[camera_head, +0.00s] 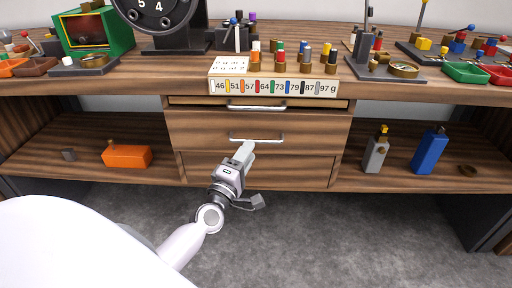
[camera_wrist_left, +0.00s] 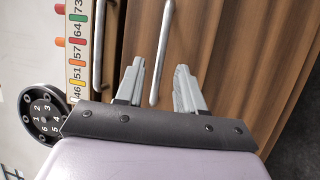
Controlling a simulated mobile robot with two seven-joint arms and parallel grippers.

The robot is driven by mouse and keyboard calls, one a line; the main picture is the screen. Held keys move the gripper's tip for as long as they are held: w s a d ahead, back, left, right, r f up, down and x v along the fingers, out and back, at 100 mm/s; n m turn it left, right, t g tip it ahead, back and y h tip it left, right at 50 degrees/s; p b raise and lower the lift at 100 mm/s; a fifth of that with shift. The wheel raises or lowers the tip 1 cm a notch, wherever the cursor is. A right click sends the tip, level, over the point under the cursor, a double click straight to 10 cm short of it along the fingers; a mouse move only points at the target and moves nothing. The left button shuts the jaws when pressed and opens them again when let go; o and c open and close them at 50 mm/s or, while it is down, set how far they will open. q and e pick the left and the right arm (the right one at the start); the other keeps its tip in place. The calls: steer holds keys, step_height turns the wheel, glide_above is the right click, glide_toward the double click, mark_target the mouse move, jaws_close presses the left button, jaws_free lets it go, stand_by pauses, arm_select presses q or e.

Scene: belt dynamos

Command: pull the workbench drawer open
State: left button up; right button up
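The workbench drawer unit is wooden and sits under the bench top in the middle of the head view. A shallow upper drawer has a metal bar handle (camera_head: 257,107). The taller drawer (camera_head: 200,132) below it has its own bar handle (camera_head: 262,138). I cannot tell whether this drawer front stands out slightly. My left gripper (camera_head: 245,151) is just below and in front of the lower handle. In the left wrist view my left gripper (camera_wrist_left: 160,82) is open, with the handle (camera_wrist_left: 163,45) lined up between its fingers, seemingly ahead of the tips. My right gripper is not seen.
A wooden panel (camera_head: 290,170) lies below the drawers. The shelf beside them holds an orange block (camera_head: 127,156) at left and grey (camera_head: 375,152) and blue (camera_head: 429,152) bottles at right. The bench top (camera_head: 150,80) is crowded. The floor in front is clear.

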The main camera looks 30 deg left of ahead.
arm_select(q)
steer(key=x, duration=0.3)
steer(key=shift+w, duration=0.4)
jaws_close()
